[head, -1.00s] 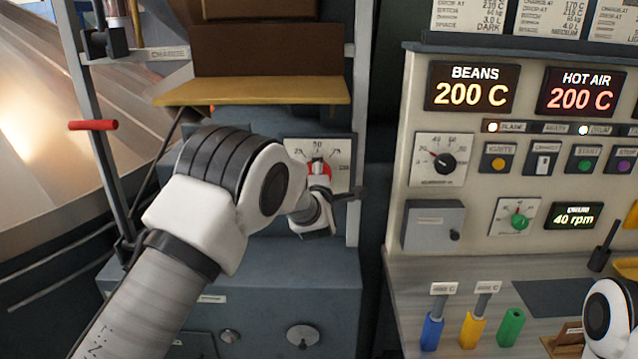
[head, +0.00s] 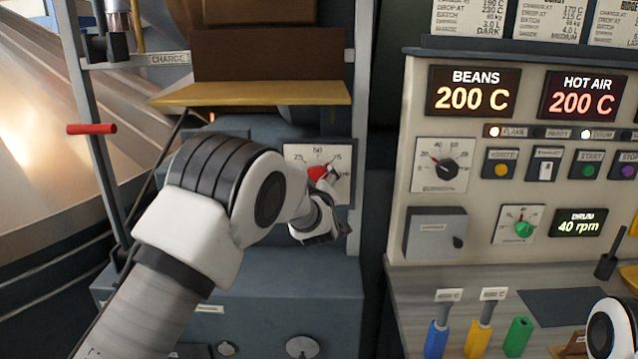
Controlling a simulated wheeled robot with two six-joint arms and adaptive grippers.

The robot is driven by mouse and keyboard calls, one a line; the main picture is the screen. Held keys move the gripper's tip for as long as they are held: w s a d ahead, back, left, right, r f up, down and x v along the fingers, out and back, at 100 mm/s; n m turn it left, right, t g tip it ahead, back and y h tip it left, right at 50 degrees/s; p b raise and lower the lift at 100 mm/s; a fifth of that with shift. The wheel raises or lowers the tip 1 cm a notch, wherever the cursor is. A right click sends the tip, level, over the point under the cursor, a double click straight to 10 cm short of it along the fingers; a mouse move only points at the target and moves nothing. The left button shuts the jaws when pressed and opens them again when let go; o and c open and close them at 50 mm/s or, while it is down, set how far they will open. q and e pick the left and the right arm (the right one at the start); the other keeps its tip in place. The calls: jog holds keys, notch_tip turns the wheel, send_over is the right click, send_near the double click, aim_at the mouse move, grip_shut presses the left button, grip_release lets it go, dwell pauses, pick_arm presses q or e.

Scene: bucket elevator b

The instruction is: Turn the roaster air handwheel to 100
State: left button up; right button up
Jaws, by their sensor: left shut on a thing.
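The plate is on the grey-blue machine left of the control panel. My left gripper (head: 329,178) is shut on the red handwheel, its fingers tilted toward the right side of the dial. The gripper covers part of the wheel and the lower right of the scale, so the exact setting cannot be read. Of my right arm only a white link shows at the bottom right; its gripper is out of view.
A yellow shelf (head: 252,94) juts out above the dial. A grey upright post (head: 362,120) stands close to its right. The control panel (head: 396,240) with displays and knobs is further right. A red lever (head: 92,129) sticks out at the left. Coloured handles (head: 478,335) stand at lower right.

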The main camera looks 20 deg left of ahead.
pick_arm(q)
jog(key=m, duration=0.4)
jog(key=shift+a+m, duration=0.1)
jog(key=shift+m, duration=0.2)
jog(key=m+p, duration=0.1)
jog(key=m, duration=0.3)
jog(key=shift+m, duration=0.4)
jog(key=o, duration=1.2)
jog(key=shift+f, duration=0.1)
jog(key=shift+c, duration=0.2)
